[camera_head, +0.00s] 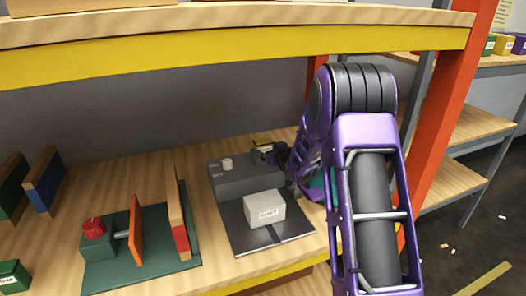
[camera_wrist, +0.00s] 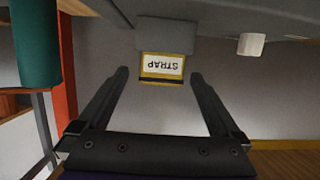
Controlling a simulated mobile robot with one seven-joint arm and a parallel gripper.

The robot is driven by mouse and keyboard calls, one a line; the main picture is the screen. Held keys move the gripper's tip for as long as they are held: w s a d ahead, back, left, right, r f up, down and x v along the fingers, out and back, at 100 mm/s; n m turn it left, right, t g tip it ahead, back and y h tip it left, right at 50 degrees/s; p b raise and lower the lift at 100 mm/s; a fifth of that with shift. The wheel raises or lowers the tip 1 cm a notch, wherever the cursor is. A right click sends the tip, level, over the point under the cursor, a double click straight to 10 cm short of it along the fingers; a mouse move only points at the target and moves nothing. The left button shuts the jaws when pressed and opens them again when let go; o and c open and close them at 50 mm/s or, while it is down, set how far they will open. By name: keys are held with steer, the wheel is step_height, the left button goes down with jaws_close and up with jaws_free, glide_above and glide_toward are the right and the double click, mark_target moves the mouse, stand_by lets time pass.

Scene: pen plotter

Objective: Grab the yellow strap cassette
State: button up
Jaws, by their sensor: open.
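The yellow strap cassette (camera_wrist: 161,67) shows in the wrist view with its white "STRAP" label upside down. It sits against a grey block, ahead of and between my fingers. In the head view the cassette (camera_head: 264,148) is at the back right of a dark grey machine (camera_head: 238,180), partly hidden by my gripper. My gripper (camera_wrist: 156,75) is open, with one finger on either side of the cassette's line and nothing held. In the head view my gripper (camera_head: 284,156) is beside the cassette, and its fingertips are hard to make out.
A green fixture (camera_head: 140,250) with a red knob stands to the left. An orange post (camera_head: 450,100) rises to the right, and an upper shelf (camera_head: 230,55) hangs overhead. A teal cylinder (camera_wrist: 36,45) is at the wrist view's left.

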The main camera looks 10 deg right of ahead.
mark_target(265, 146)
steer(key=shift+x, duration=2.7)
steer(key=shift+a+r, duration=0.15)
steer(key=c, duration=1.4)
